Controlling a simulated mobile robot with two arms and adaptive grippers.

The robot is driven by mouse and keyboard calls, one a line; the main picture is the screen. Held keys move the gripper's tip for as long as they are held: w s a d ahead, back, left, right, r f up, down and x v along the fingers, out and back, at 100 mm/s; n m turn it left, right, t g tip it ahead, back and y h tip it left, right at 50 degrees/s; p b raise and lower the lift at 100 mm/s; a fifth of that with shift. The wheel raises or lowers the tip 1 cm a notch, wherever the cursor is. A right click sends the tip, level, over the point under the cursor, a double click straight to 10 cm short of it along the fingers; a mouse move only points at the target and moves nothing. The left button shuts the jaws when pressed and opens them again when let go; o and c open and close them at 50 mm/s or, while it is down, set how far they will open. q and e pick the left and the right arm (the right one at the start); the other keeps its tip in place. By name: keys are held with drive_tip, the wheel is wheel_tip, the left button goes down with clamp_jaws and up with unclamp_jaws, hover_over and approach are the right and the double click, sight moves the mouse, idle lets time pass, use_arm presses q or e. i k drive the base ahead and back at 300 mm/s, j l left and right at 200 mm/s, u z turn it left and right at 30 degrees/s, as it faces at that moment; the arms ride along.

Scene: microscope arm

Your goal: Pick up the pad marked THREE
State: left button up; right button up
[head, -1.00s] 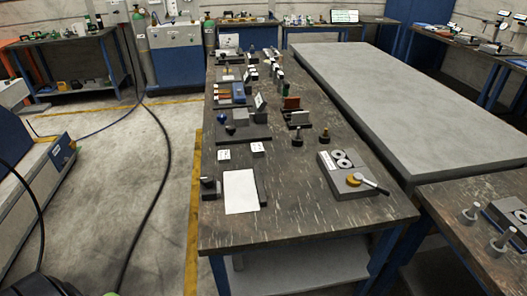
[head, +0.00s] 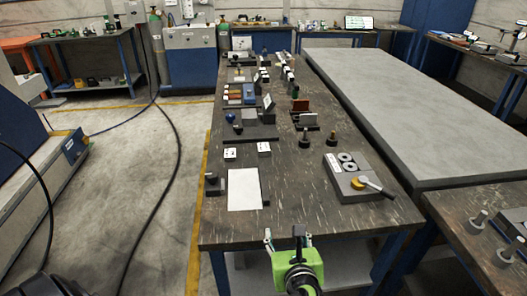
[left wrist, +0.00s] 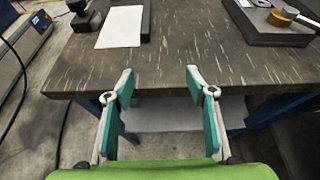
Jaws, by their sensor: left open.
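Two small pale blocks with dark marks on top stand on the long dark workbench (head: 310,215): a left one (head: 230,153) and a right one (head: 264,147). Their marks are too small to read, so I cannot tell which pad, if any, is marked THREE. My left gripper (head: 288,236), green with pale fingers, is at the bench's near edge, well short of these blocks. In the left wrist view its fingers (left wrist: 160,76) are spread with nothing between them. My right gripper is not in view.
A white sheet (head: 243,189) lies at the near left beside a small dark block (head: 213,185). A grey plate with rings and a handled tool (head: 352,185) sits at the right. Several fixtures crowd the far half. The near middle of the bench is clear.

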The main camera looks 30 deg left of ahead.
sight(264, 150)
drive_tip(key=i+j, duration=0.8)
drive_tip(key=j, duration=0.1)
